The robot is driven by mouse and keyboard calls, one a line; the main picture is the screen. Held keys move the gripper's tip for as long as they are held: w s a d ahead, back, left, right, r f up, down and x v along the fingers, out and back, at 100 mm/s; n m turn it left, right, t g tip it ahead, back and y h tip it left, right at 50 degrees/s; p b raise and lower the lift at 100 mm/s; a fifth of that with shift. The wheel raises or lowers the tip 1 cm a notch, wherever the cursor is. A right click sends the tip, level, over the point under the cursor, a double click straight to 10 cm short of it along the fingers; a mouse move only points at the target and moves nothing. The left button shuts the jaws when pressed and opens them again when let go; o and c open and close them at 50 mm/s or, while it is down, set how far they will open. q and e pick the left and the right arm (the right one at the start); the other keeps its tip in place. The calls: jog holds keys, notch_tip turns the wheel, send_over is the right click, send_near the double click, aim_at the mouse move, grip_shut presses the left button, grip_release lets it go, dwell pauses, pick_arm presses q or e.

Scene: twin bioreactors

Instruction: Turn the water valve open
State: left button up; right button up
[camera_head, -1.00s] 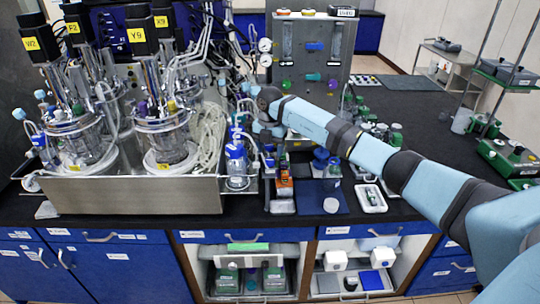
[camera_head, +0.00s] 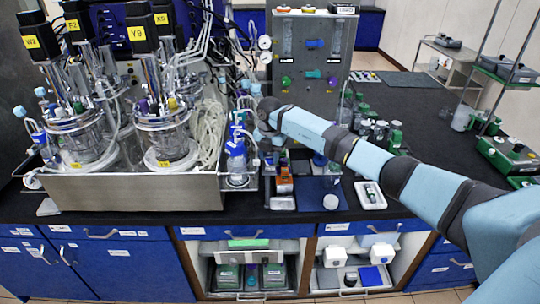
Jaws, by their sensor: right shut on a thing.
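My right arm comes in from the right across the bench. My right gripper (camera_head: 262,134) is at its far end, small in the picture, just right of the steel bioreactor tray and in front of the grey panel. It is shut on what appears to be the water valve. My wrist and the clutter around it hide the valve's handle, so its angle cannot be read. My left gripper is not in view.
Two glass bioreactors (camera_head: 166,140) stand in a steel tray (camera_head: 140,193) at the left. A grey panel (camera_head: 300,60) with coloured knobs stands behind. A blue-capped bottle (camera_head: 237,165), an orange-topped item (camera_head: 284,183) and a white dish (camera_head: 371,196) are close by.

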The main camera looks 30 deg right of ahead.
jog(key=n+b, duration=0.2)
jog(key=n, duration=0.2)
jog(key=shift+f+b, duration=0.1)
jog(key=shift+b, duration=0.2)
jog(key=n+b, duration=0.1)
jog(key=n, duration=0.3)
jog(key=shift+b, duration=0.4)
jog(key=n+b, duration=0.2)
jog(key=n, duration=0.3)
jog(key=shift+n, duration=0.3)
jog(key=n+b, duration=0.1)
jog(key=n, duration=0.2)
jog(key=shift+n+b, duration=0.35)
jog(key=shift+n, duration=0.35)
jog(key=o, duration=0.9)
